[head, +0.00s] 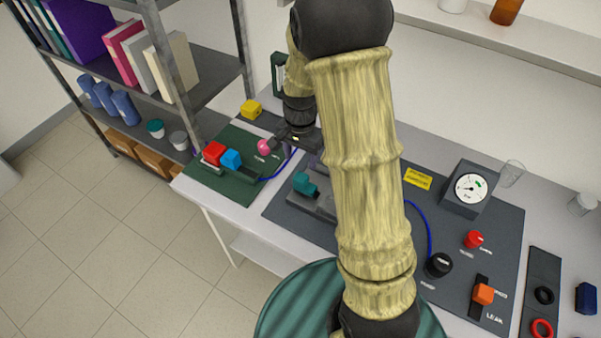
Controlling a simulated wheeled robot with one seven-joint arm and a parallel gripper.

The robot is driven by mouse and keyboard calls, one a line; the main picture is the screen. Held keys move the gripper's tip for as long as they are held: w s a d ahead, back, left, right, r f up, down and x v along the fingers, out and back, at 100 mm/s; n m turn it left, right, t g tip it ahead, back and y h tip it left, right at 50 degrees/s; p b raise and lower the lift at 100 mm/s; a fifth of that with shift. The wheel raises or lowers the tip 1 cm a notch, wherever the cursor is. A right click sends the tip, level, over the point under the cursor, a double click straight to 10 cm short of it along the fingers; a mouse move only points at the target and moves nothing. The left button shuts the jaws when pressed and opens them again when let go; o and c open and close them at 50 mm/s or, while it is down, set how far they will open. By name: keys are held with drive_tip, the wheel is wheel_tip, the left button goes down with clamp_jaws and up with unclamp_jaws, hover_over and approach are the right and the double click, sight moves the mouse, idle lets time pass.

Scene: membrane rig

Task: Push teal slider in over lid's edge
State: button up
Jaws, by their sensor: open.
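The teal slider (305,184) is a small teal block on a grey fixture (318,205) on the dark panel, left of my arm. My gripper (292,141) is open, small in the picture, above and a little left of the teal slider and apart from it. It is near a pink knob (265,147) on the green mat; I cannot tell if they touch. My pale-sleeved arm crosses the middle and hides part of the fixture's right side. The lid and its edge cannot be made out clearly.
The green mat (225,187) holds a red block (214,152) and a blue block (231,160). A yellow block (251,109) stands behind. A gauge (469,188), red knob (473,239), black knob (439,264) and orange switch (483,294) are right of my arm.

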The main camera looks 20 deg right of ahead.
sight(300, 177)
wheel_tip(300, 177, down, 9)
drive_tip(key=shift+r+p, duration=0.2)
drive_tip(key=shift+p, duration=0.55)
clamp_jaws()
